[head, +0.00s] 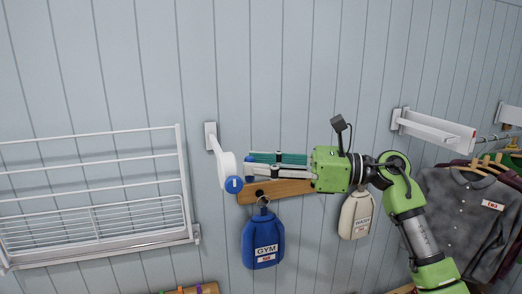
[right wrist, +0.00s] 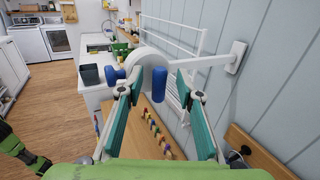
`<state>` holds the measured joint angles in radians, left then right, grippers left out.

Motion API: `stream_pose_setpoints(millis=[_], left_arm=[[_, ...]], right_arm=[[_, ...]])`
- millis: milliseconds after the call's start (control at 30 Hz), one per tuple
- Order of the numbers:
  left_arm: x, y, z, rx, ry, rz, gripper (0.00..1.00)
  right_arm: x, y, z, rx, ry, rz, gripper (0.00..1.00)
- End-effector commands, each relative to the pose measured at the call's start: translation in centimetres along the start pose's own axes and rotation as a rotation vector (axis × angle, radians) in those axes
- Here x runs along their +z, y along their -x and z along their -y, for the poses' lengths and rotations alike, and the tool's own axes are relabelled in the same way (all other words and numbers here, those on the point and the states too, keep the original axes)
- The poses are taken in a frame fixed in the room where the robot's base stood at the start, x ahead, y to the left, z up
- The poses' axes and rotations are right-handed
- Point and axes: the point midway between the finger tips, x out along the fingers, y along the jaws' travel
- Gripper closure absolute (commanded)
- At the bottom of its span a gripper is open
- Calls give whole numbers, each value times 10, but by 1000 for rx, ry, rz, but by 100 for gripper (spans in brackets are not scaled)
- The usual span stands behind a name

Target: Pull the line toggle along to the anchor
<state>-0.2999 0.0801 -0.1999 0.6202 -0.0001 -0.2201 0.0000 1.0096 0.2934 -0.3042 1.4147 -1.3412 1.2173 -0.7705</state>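A white rounded line housing (head: 227,165) hangs on an arm from a wall plate, and it also shows in the right wrist view (right wrist: 150,57). A blue toggle (head: 234,184) sits at its lower end. In the right wrist view an upright blue cylinder (right wrist: 159,86), apparently the toggle, appears between the fingertips with gaps on both sides. My right gripper (head: 248,166) is open, pointing left, just right of the housing. A white wall bracket with a red mark (head: 435,129) is at the right; I cannot tell if it is the anchor.
A wooden peg rail (head: 285,188) on the wall runs just below my right gripper, with a blue GYM bag (head: 263,240) and a cream bag (head: 355,216) hanging. A white drying rack (head: 95,207) is left. Clothes (head: 463,215) hang right.

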Motion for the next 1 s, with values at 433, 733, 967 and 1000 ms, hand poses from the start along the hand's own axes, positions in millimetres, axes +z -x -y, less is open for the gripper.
stream_pose_setpoints(millis=[433, 733, 967, 1000], left_arm=[[0, -4, 0, -1, 1, 0, 66], [1, -12, 0, -1, 1, 0, 66], [1, -15, 0, 0, 0, 0, 66], [1, -15, 0, 0, 0, 0, 66]], right_arm=[[-2, 9, 5, -3, -1, -2, 100], [-1, 37, 19, -3, -1, -1, 100], [0, 58, 30, -4, -1, -1, 100], [0, 61, 32, -4, -1, 0, 100]])
